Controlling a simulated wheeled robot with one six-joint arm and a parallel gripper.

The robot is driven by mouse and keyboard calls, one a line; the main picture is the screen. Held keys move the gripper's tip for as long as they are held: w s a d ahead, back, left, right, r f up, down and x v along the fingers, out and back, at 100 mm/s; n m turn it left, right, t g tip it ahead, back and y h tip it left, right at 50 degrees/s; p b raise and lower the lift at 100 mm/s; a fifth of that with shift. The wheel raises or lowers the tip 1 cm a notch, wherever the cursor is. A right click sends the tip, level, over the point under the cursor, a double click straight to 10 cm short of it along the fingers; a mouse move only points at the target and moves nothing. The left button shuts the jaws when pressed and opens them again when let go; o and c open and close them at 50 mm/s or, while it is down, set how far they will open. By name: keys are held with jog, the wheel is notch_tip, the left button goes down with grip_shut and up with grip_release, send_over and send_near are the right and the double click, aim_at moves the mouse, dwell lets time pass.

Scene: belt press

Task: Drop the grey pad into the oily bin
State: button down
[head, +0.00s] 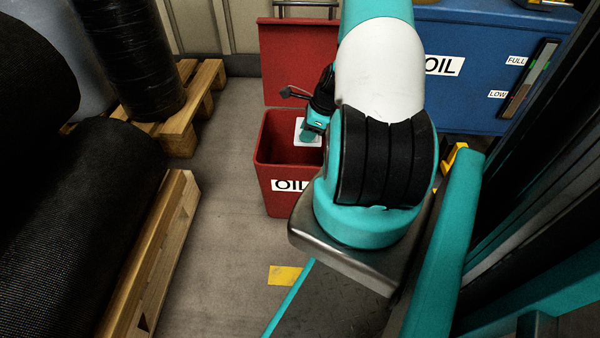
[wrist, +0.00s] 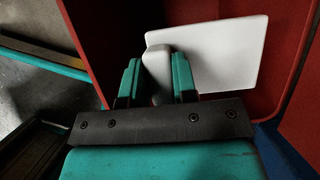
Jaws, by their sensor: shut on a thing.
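The oily bin (head: 273,152) is a red open-topped box with its lid (head: 296,60) raised at the back and a partly covered white label on its front. In the head view, my gripper (head: 310,136) is over the bin's opening, partly behind my arm. In the wrist view, my gripper (wrist: 157,85) is shut on the grey pad (wrist: 158,75), whose rounded end sticks out between the teal fingers.
A blue tank (head: 465,65) marked OIL stands at the back right, close to the bin. Wooden pallets (head: 165,250) with dark rolls (head: 85,220) line the left. The grey floor (head: 225,190) between the pallets and bin is clear. A yellow floor mark (head: 284,275) lies in front.

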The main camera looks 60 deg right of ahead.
jog(key=c, duration=0.8)
grip_release()
jog(key=p+v, duration=0.8)
jog(key=v, duration=0.9)
jog(key=shift+s+r, duration=0.1)
jog(key=shift+r, duration=0.15)
